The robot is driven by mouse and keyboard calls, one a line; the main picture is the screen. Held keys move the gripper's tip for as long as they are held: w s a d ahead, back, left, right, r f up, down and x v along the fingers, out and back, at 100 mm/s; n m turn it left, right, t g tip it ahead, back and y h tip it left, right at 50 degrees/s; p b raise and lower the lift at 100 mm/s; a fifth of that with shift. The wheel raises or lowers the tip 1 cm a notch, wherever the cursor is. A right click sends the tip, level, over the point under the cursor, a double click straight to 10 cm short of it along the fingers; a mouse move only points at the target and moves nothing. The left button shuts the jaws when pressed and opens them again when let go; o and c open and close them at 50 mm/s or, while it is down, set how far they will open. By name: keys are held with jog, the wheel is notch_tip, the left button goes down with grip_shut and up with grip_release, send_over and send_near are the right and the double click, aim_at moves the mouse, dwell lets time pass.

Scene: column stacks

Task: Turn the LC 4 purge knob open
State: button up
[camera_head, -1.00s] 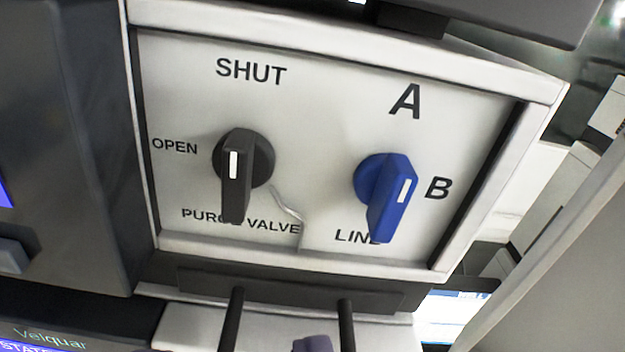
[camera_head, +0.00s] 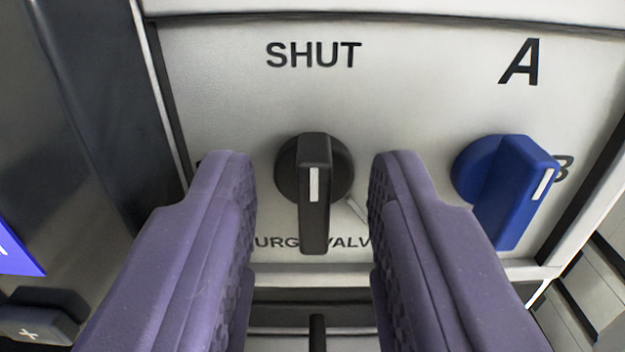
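The black purge valve knob (camera_head: 314,190) sits on a pale panel (camera_head: 215,75) under the word SHUT (camera_head: 313,55). Its bar stands upright in the picture, with a white mark on its face. My gripper (camera_head: 312,185) shows as two purple fingers, open, one on each side of the knob, with a gap on both sides. No contact is visible. The left finger hides the OPEN label, and the fingers cover parts of the PURGE VALVE lettering. I see no LC 4 label.
A dark unit (camera_head: 85,110) borders the panel on the left, with a small button (camera_head: 38,325) low down. A frame edge runs below the panel.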

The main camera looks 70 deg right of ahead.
grip_shut()
